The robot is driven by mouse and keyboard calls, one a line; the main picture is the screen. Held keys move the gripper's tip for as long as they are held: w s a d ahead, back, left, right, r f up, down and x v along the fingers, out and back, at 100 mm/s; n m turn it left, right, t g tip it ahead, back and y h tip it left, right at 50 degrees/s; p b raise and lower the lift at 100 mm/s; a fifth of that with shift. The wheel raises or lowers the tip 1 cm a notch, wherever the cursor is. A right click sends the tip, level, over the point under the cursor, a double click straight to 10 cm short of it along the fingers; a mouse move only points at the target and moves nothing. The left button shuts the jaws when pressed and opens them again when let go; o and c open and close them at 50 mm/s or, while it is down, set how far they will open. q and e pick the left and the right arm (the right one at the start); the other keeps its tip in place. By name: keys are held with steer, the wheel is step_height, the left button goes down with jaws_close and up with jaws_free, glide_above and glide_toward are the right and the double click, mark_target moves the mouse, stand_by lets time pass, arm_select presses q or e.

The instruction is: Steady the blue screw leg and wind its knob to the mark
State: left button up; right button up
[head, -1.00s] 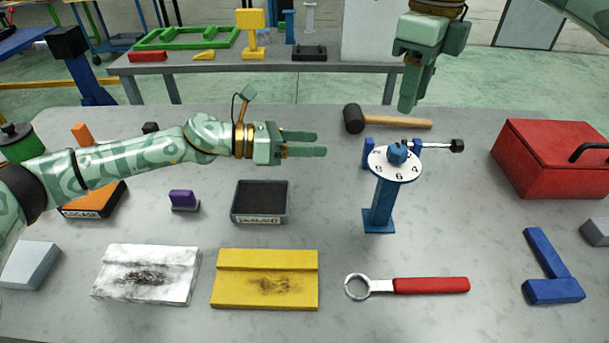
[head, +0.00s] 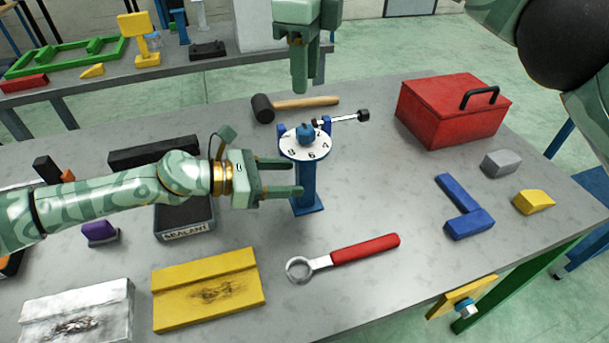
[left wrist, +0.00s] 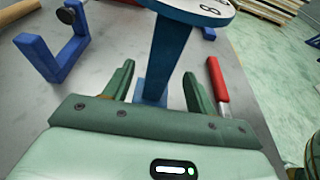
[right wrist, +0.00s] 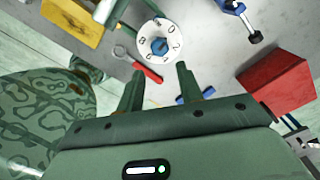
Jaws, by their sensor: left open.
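The blue screw leg (head: 307,190) stands upright on the table, with a white numbered dial (head: 292,151) and a blue knob (head: 305,131) on top. My left gripper (head: 300,177) is open, its fingers level at the post below the dial. My right gripper (head: 300,85) points down above and behind the knob. In the right wrist view its fingers (right wrist: 160,82) are apart and empty, with the knob (right wrist: 159,46) beyond them.
Behind the leg are a silver rod with a black end (head: 362,115) and a hammer (head: 305,102). A red-handled ring wrench (head: 365,249) lies in front. A red toolbox (head: 440,125) and blue L-shaped piece (head: 465,215) are right. A yellow block (head: 210,288) lies front left.

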mark_target(297, 177)
arm_select(q)
steer(key=shift+x, duration=2.3)
